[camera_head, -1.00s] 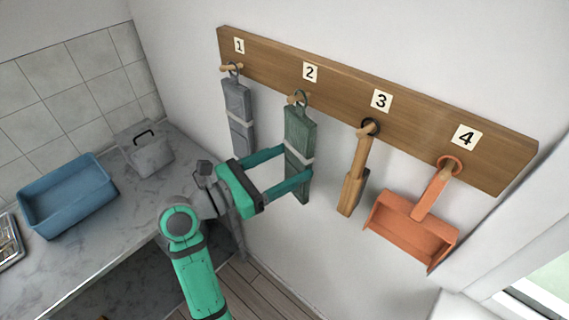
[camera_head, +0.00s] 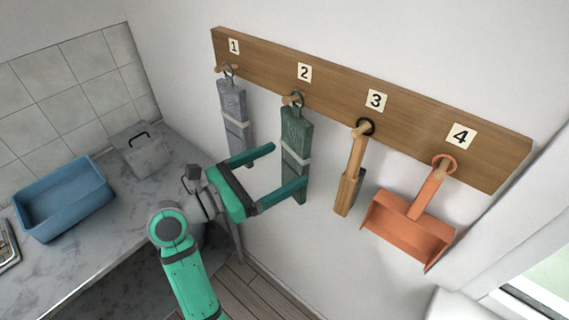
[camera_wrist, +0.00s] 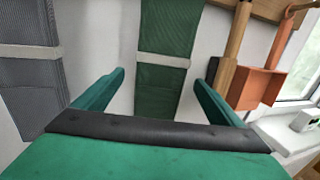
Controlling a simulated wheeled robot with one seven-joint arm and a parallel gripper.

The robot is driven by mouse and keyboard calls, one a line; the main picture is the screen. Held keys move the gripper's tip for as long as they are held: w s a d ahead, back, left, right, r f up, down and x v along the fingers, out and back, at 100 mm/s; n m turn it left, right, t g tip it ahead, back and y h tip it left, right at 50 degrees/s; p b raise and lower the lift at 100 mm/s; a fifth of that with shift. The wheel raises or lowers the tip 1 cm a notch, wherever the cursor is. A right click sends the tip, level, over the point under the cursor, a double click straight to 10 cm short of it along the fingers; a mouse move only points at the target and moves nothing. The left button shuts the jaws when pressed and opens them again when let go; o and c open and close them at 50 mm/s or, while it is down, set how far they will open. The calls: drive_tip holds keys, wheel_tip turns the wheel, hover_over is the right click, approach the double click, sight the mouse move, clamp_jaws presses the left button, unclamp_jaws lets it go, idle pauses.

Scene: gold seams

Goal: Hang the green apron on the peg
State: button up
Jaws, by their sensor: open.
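The green apron (camera_head: 296,135), folded with a pale band, hangs by a ring from the peg (camera_head: 290,98) under number 2 on the wooden board (camera_head: 340,87). My gripper (camera_head: 289,168) is open and empty, with its two green fingers apart, in front of and to the left of the apron. In the wrist view the green apron (camera_wrist: 163,65) hangs beyond the fingers, between them in the picture, and its ring is out of that view.
A grey folded cloth (camera_head: 233,108) hangs under number 1, close to the left finger. A wooden tool (camera_head: 350,178) hangs under 3 and an orange dustpan (camera_head: 410,228) under 4. A blue tub (camera_head: 65,205) and a grey box (camera_head: 142,152) stand on the counter.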

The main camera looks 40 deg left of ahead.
drive_tip(key=v, duration=0.9)
drive_tip(key=d+f+n+t+h, duration=0.3)
drive_tip(key=d+n+t, duration=0.6)
drive_tip(key=d+n, duration=1)
drive_tip(key=s+d+f+n+g+y, duration=0.4)
drive_tip(key=s+f+n, duration=0.4)
drive_tip(key=f+n, duration=0.2)
drive_tip(key=s+d+f+n+g+y, duration=0.4)
drive_tip(key=s+d+f+n+g, duration=0.2)
drive_tip(key=f, duration=0.7)
drive_tip(key=s+d+n, duration=0.2)
drive_tip(key=d+n, duration=0.1)
drive_tip(key=n, duration=0.1)
drive_tip(key=shift+s+f+n+g+y, duration=0.25)
drive_tip(key=shift+n+g+y, duration=0.15)
drive_tip(key=shift+c, duration=0.2)
